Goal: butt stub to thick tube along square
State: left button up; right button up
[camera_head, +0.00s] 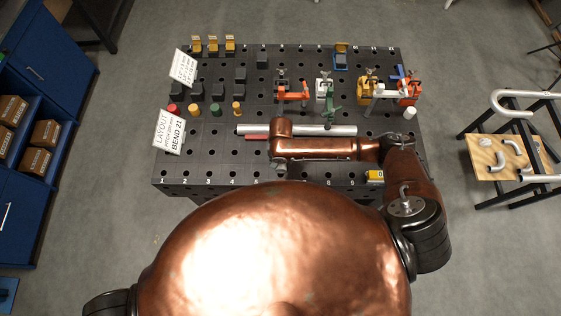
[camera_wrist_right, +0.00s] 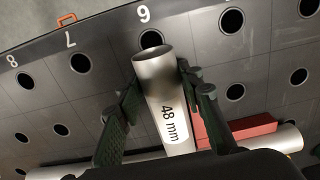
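A short silver tube stub with a white "48 mm" label (camera_wrist_right: 170,115) shows in the right wrist view between the two dark green fingers of my right gripper (camera_wrist_right: 161,82). The fingers press on it from both sides, and its open end points up the picture. A long silver thick tube (camera_head: 325,130) lies across the table; parts of it (camera_wrist_right: 289,139) show behind the gripper. A red bar, seemingly the square (camera_head: 256,137), lies along the tube's near side and also shows in the wrist view (camera_wrist_right: 243,131). In the head view my wrist hides the right fingers and stub. My left gripper is out of view.
The black perforated table (camera_head: 215,165) carries clamps (camera_head: 325,95), several colored pegs (camera_head: 193,110) and dark blocks along the back and left. A white cylinder (camera_head: 410,113) stands at the right. A yellow item (camera_head: 374,176) lies near the front edge. The front left is clear.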

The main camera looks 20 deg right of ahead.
jog(key=o, duration=0.5)
jog(key=shift+w, duration=0.1)
jog(key=shift+o, duration=0.2)
jog(key=shift+d+r, duration=0.1)
notch_tip(320, 180, up, 12)
dwell(0.6)
